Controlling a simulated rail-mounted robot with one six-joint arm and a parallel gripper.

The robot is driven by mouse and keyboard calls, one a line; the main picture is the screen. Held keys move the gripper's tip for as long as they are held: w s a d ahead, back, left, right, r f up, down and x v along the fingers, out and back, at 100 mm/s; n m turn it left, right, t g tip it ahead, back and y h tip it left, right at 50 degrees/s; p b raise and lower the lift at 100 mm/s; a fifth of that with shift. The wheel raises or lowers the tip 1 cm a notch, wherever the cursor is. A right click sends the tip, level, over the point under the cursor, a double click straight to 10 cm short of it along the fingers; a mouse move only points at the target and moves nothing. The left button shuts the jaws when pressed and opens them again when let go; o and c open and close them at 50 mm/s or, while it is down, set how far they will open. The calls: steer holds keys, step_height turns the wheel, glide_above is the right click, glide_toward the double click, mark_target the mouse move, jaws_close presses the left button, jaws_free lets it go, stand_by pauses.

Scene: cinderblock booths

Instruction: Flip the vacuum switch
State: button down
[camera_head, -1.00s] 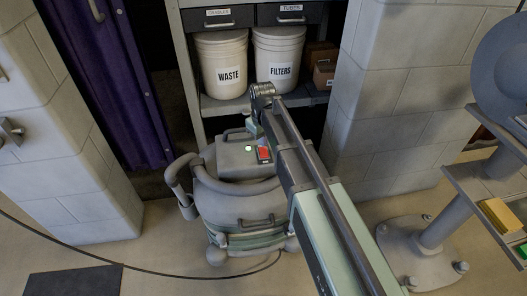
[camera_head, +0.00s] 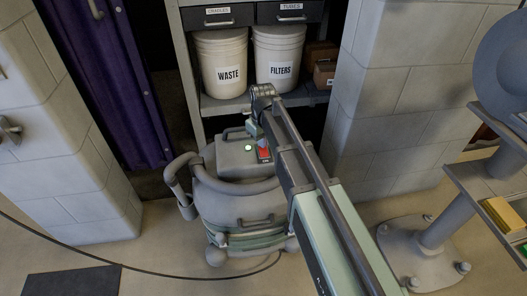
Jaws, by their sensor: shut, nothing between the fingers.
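The grey vacuum (camera_head: 206,190) stands on the floor between two block walls, with a hose looped round its body. My arm reaches in from the lower right. My gripper (camera_head: 261,141) points down at the end of it, shut and empty, right at the upper edge of the red switch. I cannot tell whether the fingertips touch the switch. The arm's end hides part of the box's right side.
Behind the vacuum, a shelf (camera_head: 228,104) holds a WASTE bucket (camera_head: 221,62) and a FILTERS bucket (camera_head: 277,57). Block walls (camera_head: 395,95) stand close on both sides. A black cable (camera_head: 120,264) crosses the floor. A bolted post base (camera_head: 425,262) stands at right.

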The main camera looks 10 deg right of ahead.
steer(key=shift+f+b, duration=0.7)
steer(key=shift+f, duration=0.05)
step_height(320, 180, up, 7)
steer(key=p, duration=0.7)
steer(key=shift+r, duration=0.2)
steer(key=shift+f, duration=0.15)
steer(key=s+d+m, duration=0.3)
steer(key=s+d, duration=0.2)
steer(key=s, duration=0.5)
steer(key=s+d+m, duration=0.4)
steer(key=s, duration=0.6)
step_height(320, 180, up, 28)
steer(key=d+p, duration=0.1)
steer(key=p, duration=2.7)
steer(key=shift+w+d, duration=0.15)
steer(key=shift+w, duration=0.05)
